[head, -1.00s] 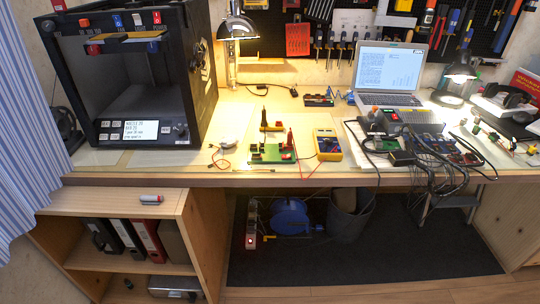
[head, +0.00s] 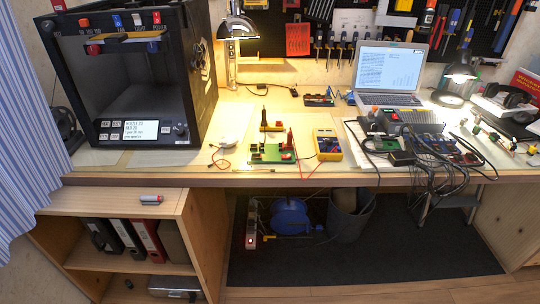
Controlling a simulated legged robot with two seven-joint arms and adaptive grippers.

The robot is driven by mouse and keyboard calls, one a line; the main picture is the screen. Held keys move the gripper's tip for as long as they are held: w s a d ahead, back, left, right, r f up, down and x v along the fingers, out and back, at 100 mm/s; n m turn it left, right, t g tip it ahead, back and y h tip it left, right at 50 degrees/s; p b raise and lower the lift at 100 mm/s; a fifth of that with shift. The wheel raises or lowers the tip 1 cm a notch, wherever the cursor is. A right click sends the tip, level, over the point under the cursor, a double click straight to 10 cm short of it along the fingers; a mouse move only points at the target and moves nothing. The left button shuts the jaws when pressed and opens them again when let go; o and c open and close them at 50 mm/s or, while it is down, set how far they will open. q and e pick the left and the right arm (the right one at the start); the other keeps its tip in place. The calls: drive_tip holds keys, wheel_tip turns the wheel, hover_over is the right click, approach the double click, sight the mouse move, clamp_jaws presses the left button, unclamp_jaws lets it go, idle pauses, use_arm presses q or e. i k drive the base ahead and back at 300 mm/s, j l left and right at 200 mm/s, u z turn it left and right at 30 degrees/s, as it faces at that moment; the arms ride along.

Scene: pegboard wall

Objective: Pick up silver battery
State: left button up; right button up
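A small silver-grey item (head: 228,143) with thin red and dark wires lies on the wooden workbench (head: 190,170), left of the green board. It looks like the silver battery, but it is too small to be sure. Neither of my grippers shows in the head view, and nothing touches the item.
A black 3D printer (head: 135,75) stands at left. A green circuit board (head: 272,153) and a yellow multimeter (head: 327,144) lie right of the silver item. A lamp (head: 237,27) stands behind it. Dark cables (head: 430,160) and a laptop (head: 388,75) are further right.

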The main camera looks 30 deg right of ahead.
sight(143, 197)
drive_tip(key=i+j+z, duration=0.1)
drive_tip(key=i+z, duration=0.25)
drive_tip(key=i+j+z, duration=0.3)
drive_tip(key=i, duration=0.3)
